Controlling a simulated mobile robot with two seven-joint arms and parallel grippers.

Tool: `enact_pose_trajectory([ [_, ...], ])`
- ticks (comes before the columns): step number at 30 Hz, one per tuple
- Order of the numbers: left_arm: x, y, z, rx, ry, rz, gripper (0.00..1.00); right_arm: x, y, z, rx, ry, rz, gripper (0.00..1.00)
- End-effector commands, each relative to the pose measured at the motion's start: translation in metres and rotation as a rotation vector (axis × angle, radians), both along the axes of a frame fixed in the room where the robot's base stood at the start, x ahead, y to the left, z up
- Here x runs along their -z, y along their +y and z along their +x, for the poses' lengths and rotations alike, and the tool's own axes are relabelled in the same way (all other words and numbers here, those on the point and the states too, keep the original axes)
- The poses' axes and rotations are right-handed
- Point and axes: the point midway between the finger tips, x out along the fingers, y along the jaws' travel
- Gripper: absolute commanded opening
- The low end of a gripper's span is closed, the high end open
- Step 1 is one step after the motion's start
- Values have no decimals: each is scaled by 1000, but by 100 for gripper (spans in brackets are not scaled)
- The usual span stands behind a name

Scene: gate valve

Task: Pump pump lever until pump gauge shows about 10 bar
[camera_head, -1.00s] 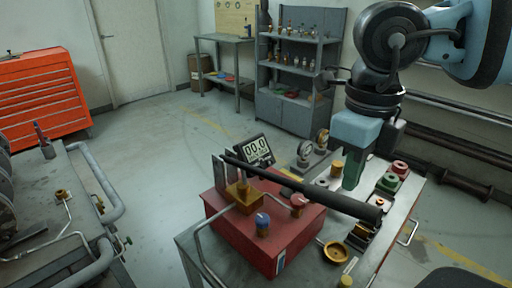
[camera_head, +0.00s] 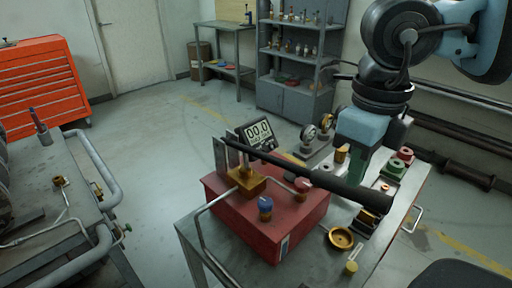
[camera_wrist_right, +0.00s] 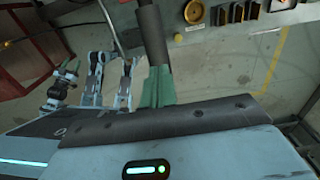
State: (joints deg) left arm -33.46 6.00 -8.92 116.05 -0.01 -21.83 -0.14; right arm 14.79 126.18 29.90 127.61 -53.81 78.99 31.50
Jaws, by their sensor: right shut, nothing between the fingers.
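The red pump (camera_head: 250,222) stands on a grey bench. Its long black pump lever (camera_head: 315,180) slopes from the brass block to the right, its thick grip end low over the bench's right part. The digital pump gauge (camera_head: 258,130) behind it reads 00.0. My right gripper (camera_head: 353,170), with green fingers, points down at the lever's far side, near the grip, and is shut and empty. The lever partly hides its fingertips. In the wrist view the dark lever (camera_wrist_right: 152,35) ends visually at the green fingers (camera_wrist_right: 157,85); contact cannot be told. My left gripper is not seen.
A brass ring (camera_head: 341,238) and a small yellow-capped part (camera_head: 351,267) lie near the bench's front edge. Round dial gauges (camera_head: 308,134) and green and red parts (camera_head: 398,160) stand behind the lever. Another bench (camera_head: 55,200) with pipes is at left; the floor between is clear.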

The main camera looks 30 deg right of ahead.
Motion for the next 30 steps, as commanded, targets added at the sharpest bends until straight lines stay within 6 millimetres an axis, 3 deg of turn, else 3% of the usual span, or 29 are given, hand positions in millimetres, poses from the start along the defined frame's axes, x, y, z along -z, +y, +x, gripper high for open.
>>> enact_pose_trajectory([
  [1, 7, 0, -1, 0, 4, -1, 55, 11, 0, 1, 0, 5, 1, 0],
  [30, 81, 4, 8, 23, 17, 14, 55, 118, 0, 0, 0, 5, 1, 0],
])
